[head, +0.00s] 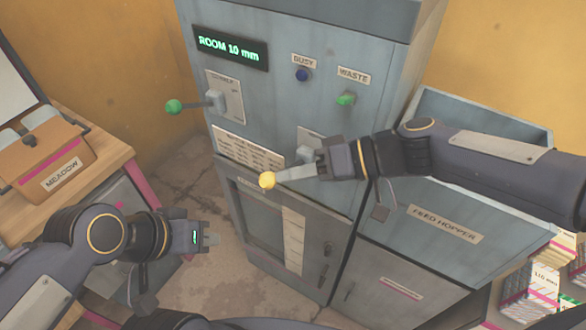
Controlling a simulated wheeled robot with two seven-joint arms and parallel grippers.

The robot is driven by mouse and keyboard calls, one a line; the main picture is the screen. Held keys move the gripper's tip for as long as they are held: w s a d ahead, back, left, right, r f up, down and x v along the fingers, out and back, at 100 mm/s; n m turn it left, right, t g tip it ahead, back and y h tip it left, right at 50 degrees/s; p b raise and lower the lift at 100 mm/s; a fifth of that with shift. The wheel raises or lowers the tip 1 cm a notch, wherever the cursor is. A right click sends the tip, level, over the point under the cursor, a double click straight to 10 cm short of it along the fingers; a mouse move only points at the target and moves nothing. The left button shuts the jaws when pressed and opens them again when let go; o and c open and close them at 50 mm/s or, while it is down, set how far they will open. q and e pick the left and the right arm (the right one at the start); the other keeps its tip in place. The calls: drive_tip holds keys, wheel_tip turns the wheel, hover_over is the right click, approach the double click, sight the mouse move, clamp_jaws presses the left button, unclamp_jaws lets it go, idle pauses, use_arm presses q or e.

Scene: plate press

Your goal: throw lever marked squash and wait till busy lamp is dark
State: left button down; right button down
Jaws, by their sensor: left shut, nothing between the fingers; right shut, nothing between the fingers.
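The grey press cabinet (300,105) has two levers on its front. The left lever (173,107) has a green knob and sticks out to the left; its plate's lettering is too small to read. The lower lever (267,180) has a yellow knob and points left; its plate is partly hidden by my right gripper. The BUSY lamp (303,74) is dark blue with no clear glow. My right gripper (320,164) is shut, at the base end of the yellow-knobbed lever; contact cannot be told. My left gripper (212,240) is shut and empty, low in front of the cabinet.
A green display (230,48) reads ROOM 10 mm. A green WASTE lamp or knob (346,98) is beside BUSY. The feed hopper (490,125) is at right, behind my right arm. A brown MEADOW box (50,160) sits on the left bench. A windowed door (275,230) is below the levers.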

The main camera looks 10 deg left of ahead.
drive_tip(key=shift+a+f, duration=0.1)
idle(0.3)
drive_tip(key=s+f+n+t+h+b, duration=0.3)
drive_tip(key=f+n+t+b, duration=0.2)
drive_tip(key=f+b, duration=0.7)
drive_tip(key=a+b, duration=0.1)
drive_tip(key=b, duration=0.5)
drive_tip(key=shift+r+p, duration=0.5)
drive_tip(key=shift+r, duration=0.3)
